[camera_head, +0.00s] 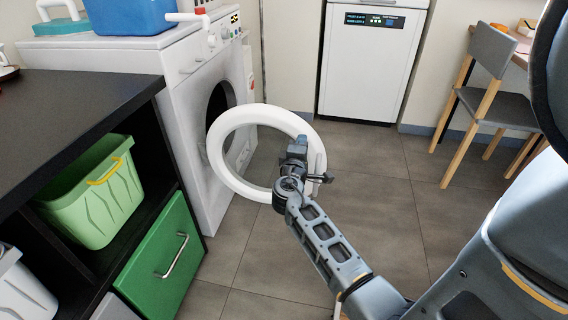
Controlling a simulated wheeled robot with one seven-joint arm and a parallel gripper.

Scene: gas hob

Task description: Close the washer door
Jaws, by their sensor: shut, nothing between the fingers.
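The white washer (190,75) stands at the left against the wall. Its round door, a white ring (222,130), is swung open into the room. The dark drum opening (220,100) shows behind the door's left part. My gripper (297,150) is at the right part of the ring, overlapping it in the picture. Whether it touches the door I cannot tell. The gripper looks shut, with nothing seen held in it. My arm reaches up from the lower right and hides a little of the ring's right edge.
A black shelf unit (75,95) with a green bin (95,205) and a green drawer (165,265) stands at the near left. A white appliance (368,65) is at the back. A grey chair (490,95) stands at the right. The tiled floor between is clear.

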